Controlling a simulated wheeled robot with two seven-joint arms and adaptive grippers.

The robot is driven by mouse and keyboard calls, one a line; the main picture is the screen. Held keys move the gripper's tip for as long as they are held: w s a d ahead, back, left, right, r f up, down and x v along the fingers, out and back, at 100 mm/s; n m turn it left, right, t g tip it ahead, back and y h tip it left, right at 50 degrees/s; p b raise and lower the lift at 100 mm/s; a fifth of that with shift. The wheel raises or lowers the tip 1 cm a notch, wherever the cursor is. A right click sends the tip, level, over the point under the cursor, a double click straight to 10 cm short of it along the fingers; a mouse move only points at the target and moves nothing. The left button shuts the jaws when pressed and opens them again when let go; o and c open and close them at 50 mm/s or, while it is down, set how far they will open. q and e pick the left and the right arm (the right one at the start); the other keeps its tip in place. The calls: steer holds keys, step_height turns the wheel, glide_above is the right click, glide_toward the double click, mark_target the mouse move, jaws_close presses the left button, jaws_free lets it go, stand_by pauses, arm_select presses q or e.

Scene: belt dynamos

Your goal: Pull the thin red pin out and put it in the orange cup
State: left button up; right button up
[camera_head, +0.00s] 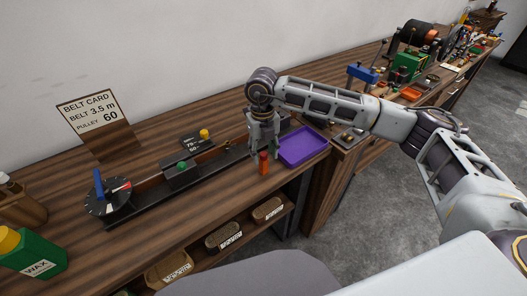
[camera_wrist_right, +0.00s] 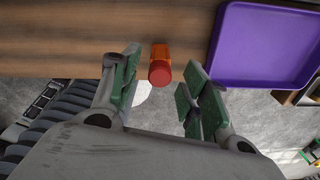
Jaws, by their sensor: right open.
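My right gripper (camera_head: 264,143) is open and empty, pointing down above the front part of the bench. A small orange cup (camera_head: 263,168) stands just below it, near the bench's front edge. In the right wrist view the orange cup (camera_wrist_right: 161,50) lies ahead between the two spread fingers (camera_wrist_right: 157,86), with a red round end (camera_wrist_right: 159,73) facing the camera. I cannot tell whether this red end is part of the cup or something in it. No thin red pin can be made out for certain; a small red mark shows on the dial (camera_head: 107,203) at the left. My left gripper is out of view.
A purple tray (camera_head: 304,147) stands right of the cup; it also shows in the right wrist view (camera_wrist_right: 228,45). A dark rail (camera_head: 150,203) with a green-knobbed block (camera_head: 181,171) runs along the bench. A belt card (camera_head: 90,115) stands behind. A green wax bottle (camera_head: 38,262) is front left.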

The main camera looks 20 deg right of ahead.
step_height(320, 180, up, 12)
steer(key=shift+w, duration=0.15)
stand_by(0.5)
stand_by(1.1)
step_height(320, 180, up, 9)
steer(key=p, duration=0.9)
glide_above(263, 153)
steer(key=shift+r+p, duration=0.45)
steer(key=shift+p, duration=0.1)
